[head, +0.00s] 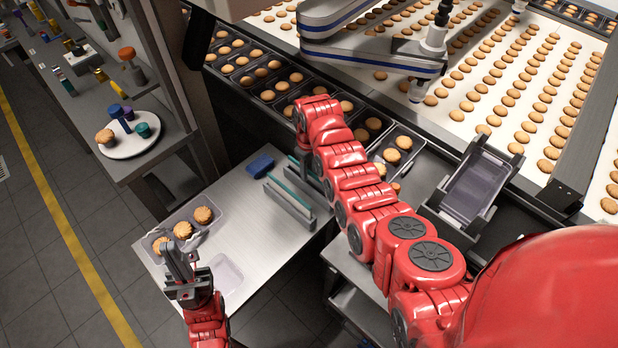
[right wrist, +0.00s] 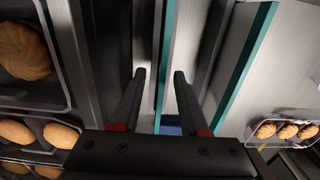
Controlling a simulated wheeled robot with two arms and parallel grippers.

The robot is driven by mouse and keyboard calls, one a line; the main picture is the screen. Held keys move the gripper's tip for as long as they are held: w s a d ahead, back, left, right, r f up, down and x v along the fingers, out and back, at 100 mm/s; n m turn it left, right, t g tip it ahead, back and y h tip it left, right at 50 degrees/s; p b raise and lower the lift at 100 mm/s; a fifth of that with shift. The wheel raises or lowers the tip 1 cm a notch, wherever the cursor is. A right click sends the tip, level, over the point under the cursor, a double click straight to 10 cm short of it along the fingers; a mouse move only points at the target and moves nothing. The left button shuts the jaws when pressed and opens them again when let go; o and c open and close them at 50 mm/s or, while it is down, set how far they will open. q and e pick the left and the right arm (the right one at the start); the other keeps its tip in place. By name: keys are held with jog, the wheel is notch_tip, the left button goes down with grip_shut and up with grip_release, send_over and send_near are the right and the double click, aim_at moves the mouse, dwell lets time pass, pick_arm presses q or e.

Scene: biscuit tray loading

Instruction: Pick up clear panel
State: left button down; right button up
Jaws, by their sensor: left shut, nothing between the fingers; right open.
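Pale upright panels with teal top edges stand on the steel side table (head: 245,205); I cannot tell how clear they are. The nearer one (head: 289,203) is in plain view, and another teal edge is partly behind my right arm. In the right wrist view, my right gripper (right wrist: 157,75) is open, with a teal-edged strip (right wrist: 167,50) showing between its fingers; contact is unclear. Another teal-edged panel (right wrist: 242,70) stands to their right. A pale see-through square piece (head: 227,273) lies at the table's front. My left gripper (head: 178,262) is shut and empty beside it.
A clear tray with several biscuits (head: 158,238) lies just behind my left gripper. A blue object (head: 260,166) lies near the panels. A dark holder with clear pieces (head: 447,205) stands right of my right arm. Biscuit trays line the conveyor behind. The table's middle is clear.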

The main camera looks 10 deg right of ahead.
aim_at(309, 181)
jog(key=shift+a+f, duration=0.1)
jog(key=shift+f, duration=1.4)
grip_shut()
dwell(0.4)
